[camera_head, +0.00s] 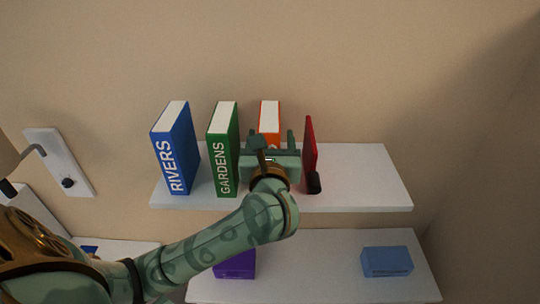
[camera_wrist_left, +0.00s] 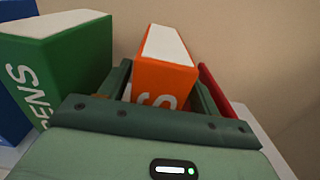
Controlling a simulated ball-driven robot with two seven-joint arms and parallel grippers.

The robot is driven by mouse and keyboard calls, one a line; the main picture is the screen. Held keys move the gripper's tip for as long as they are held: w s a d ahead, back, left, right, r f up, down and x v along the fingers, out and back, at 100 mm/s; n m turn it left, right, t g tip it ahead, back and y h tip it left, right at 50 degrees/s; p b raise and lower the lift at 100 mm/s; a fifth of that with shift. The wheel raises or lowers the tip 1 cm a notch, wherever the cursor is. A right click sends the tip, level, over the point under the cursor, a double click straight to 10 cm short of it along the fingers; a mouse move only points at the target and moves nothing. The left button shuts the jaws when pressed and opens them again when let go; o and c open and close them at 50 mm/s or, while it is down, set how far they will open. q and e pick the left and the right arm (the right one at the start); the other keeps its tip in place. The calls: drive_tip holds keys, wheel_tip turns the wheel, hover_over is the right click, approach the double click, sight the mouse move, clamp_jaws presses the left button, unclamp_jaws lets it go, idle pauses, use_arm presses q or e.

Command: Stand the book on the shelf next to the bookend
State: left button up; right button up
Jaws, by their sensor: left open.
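An orange book (camera_head: 269,117) stands upright on the white upper shelf (camera_head: 362,180); its lower part is hidden behind my gripper in the head view. A red bookend (camera_head: 310,145) with a dark foot stands to its right. My left gripper (camera_head: 270,137) is open at the orange book. In the left wrist view its fingers lie either side of the orange book (camera_wrist_left: 162,68), with the red bookend (camera_wrist_left: 217,90) just beyond the right finger. I cannot tell whether the fingers touch the book. My right gripper is not in view.
A green GARDENS book (camera_head: 223,150) and a blue RIVERS book (camera_head: 176,150) stand left of my gripper. The shelf right of the bookend is clear. Below, a lower shelf (camera_head: 320,285) holds a purple box (camera_head: 236,264) and a blue box (camera_head: 387,261).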

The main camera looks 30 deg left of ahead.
use_arm(q)
drive_tip(key=b+v, duration=0.1)
drive_tip(key=v, duration=0.9)
drive_tip(key=shift+s+d, duration=0.25)
drive_tip(key=shift+d, duration=0.05)
